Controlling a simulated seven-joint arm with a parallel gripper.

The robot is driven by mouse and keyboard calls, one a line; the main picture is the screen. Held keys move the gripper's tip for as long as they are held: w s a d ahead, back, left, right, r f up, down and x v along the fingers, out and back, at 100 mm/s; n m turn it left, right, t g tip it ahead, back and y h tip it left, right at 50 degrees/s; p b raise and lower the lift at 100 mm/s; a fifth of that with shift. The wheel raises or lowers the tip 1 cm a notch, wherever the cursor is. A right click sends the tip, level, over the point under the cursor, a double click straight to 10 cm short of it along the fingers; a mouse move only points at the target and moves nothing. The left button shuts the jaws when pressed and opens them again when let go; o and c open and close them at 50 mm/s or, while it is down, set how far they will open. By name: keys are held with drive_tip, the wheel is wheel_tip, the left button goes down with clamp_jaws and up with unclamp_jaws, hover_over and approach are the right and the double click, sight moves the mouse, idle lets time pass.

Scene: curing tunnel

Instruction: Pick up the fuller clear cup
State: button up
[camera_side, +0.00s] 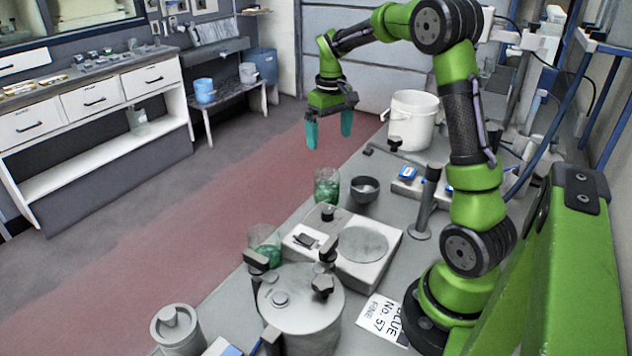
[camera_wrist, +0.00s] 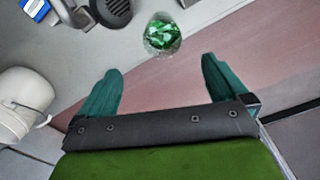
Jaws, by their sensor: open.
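One clear cup (camera_side: 327,186) with green contents stands upright near the bench edge, beside the dark bowl. It also shows in the wrist view (camera_wrist: 162,35), ahead of the fingers. A second clear cup (camera_side: 264,245) with green contents stands nearer the side camera, partly hidden behind black knobs. The far cup looks fuller, but the second one's level is hard to read. My gripper (camera_side: 329,138) is open and empty, fingers pointing down, above and beyond the far cup. Its teal fingers are wide apart in the wrist view (camera_wrist: 162,72), touching nothing.
The dark bowl (camera_side: 364,189) stands close right of the far cup. A scale with a round plate (camera_side: 362,244) and a large lidded metal pot (camera_side: 300,312) stand nearer. A white bucket (camera_side: 412,120) stands behind on the right. The floor left of the bench is clear.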

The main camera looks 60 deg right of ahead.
approach(327, 189)
drive_tip(key=d+f, duration=0.1)
drive_tip(key=f, duration=0.1)
drive_tip(key=w+d+f, duration=0.1)
drive_tip(key=f, duration=0.1)
drive_tip(key=d+f, duration=0.1)
drive_tip(key=f, duration=0.1)
drive_tip(key=shift+w+f, duration=0.15)
drive_tip(key=shift+w, duration=0.05)
drive_tip(key=shift+w+f, duration=0.15)
drive_tip(key=shift+f, duration=2.95)
drive_tip(key=c, duration=1.1)
drive_tip(key=shift+c, duration=0.2)
drive_tip(key=shift+r, duration=0.15)
